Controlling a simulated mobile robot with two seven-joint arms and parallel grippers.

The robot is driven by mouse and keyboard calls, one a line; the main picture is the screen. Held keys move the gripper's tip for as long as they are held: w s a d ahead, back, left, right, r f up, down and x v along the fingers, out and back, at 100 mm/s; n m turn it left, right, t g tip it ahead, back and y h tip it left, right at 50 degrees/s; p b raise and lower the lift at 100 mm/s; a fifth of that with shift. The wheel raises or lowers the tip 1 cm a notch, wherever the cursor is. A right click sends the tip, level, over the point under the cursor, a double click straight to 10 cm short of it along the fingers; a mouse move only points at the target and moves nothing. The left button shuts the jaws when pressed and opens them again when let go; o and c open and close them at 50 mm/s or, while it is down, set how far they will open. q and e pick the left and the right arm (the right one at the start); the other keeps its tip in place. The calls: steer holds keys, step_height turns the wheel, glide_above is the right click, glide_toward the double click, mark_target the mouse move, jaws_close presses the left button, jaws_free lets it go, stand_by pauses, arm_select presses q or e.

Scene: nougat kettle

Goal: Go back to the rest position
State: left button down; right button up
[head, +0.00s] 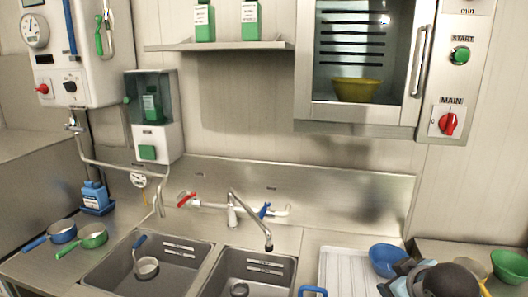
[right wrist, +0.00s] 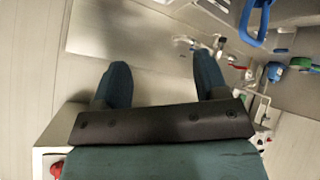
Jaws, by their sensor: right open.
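My right gripper (right wrist: 160,72) is open and empty in the right wrist view. Its two dark teal fingers stand well apart, with only the steel surface and wall behind them. In the head view part of my right arm (head: 450,280) shows at the bottom right, in front of the blue bowl (head: 385,258); its fingertips cannot be made out there. My left gripper is in neither view.
A double sink (head: 150,245) with a tap (head: 232,210) fills the front counter. Blue and green pans (head: 90,236) sit at the left. A white drainer (head: 345,272) and a green bowl (head: 510,266) are at the right. A cabinet (head: 365,60) holds a yellow bowl (head: 355,89).

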steer(key=s+a+f+m+g, duration=0.1)
steer(key=s+f+g, duration=0.1)
steer(key=s+f, duration=0.55)
steer(key=s+f+m+g, duration=0.15)
steer(key=s+f, duration=0.25)
steer(key=s, duration=0.7)
steer(key=s+a+f+m+g, duration=0.1)
steer(key=s+f+g, duration=0.1)
steer(key=s+f, duration=0.55)
steer(key=w+a+f+t+y, duration=0.1)
steer(key=w+a+f+t, duration=0.1)
steer(key=f, duration=0.4)
steer(key=w+a+f+t+y, duration=0.2)
steer(key=w+a+f+t, duration=0.1)
steer(key=a+f+t, duration=0.1)
step_height(320, 180, down, 2)
steer(key=shift+f+n+t, duration=0.1)
steer(key=shift+n+t, duration=0.35)
steer(key=shift+t, duration=0.2)
